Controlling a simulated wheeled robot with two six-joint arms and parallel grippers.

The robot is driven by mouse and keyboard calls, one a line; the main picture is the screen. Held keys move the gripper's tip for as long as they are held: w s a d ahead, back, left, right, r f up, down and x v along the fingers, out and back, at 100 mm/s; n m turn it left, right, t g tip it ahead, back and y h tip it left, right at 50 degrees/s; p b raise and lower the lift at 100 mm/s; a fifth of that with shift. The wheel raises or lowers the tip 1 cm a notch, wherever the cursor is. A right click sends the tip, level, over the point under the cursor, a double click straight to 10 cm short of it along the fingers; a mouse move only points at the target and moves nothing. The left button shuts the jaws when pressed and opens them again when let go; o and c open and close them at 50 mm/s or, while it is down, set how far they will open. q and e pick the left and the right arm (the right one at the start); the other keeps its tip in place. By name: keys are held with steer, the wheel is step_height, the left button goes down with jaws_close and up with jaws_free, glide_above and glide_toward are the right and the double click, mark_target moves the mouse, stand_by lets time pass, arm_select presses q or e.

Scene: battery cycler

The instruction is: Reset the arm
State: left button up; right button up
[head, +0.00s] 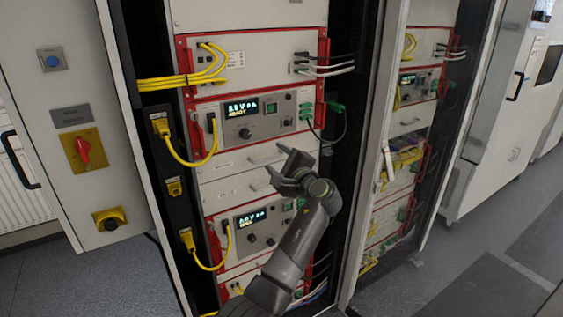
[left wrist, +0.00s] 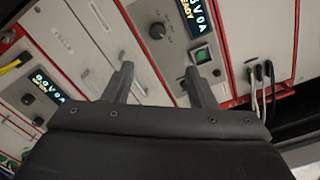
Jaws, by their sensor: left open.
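My left gripper (head: 279,165) is open and empty in front of the rack, at the blank drawer panels between the two cycler units. In the left wrist view its two fingers (left wrist: 160,85) stand apart with nothing between them. The upper cycler unit (head: 257,117) has a lit display reading READY, a knob and a green button. In the left wrist view, this green button (left wrist: 202,56) is just beyond the right finger. The lower cycler unit (head: 268,222) also has a lit display and is partly hidden by my left arm. My right gripper is not in view.
Yellow cables (head: 190,163) loop along the rack's left side, and a dark cable (head: 327,133) hangs at the right. The open cabinet door (head: 75,120) with a red switch (head: 83,150) stands at the left. A second rack (head: 405,140) is at the right. Floor (head: 480,245) is clear at lower right.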

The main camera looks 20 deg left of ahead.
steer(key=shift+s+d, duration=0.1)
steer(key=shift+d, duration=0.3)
